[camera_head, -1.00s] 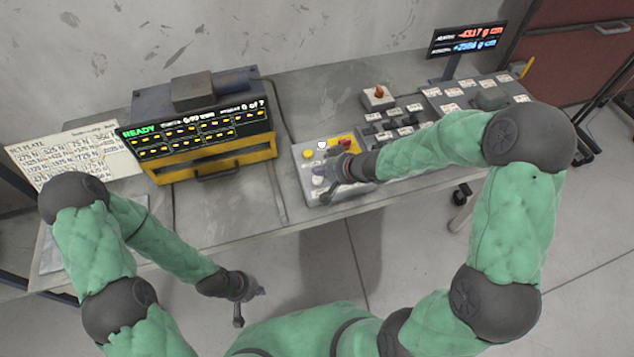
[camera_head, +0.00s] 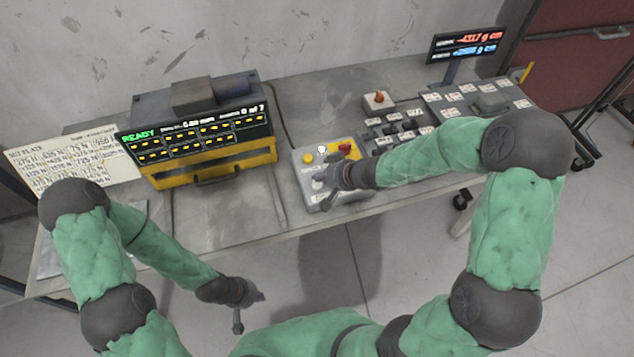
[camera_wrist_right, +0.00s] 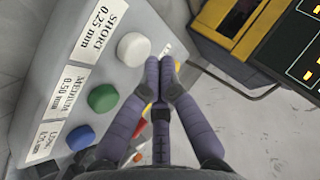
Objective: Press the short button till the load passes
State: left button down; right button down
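In the right wrist view the short button (camera_wrist_right: 133,48) is a round white cap beside a label reading "SHORT 0.25 mm". The green medium button (camera_wrist_right: 103,97) and blue long button (camera_wrist_right: 80,137) follow it in a row. My right gripper (camera_wrist_right: 161,66) has its fingertips together, just beside the white cap; I cannot tell whether they touch it. In the head view it is over the front of the grey button box (camera_head: 313,198) and hides part of it. My left gripper (camera_head: 249,305) hangs in front of the bench, fingers apart and empty.
A display (camera_head: 195,133) on the yellow and dark machine reads READY and 0 of 7. A set plate (camera_head: 70,170) with printed numbers stands left of it. A small readout (camera_head: 467,47) with red and blue figures stands at the back right. Key panels fill the bench's right side.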

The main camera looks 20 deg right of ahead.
aim_at(320, 184)
jog(key=shift+f, duration=0.1)
dwell(0.5)
jog(key=shift+f, duration=0.5)
dwell(0.5)
jog(key=shift+r+p, duration=0.65)
jog(key=shift+p, duration=0.1)
notch_tip(320, 184, up, 6)
jog(key=p, duration=0.7)
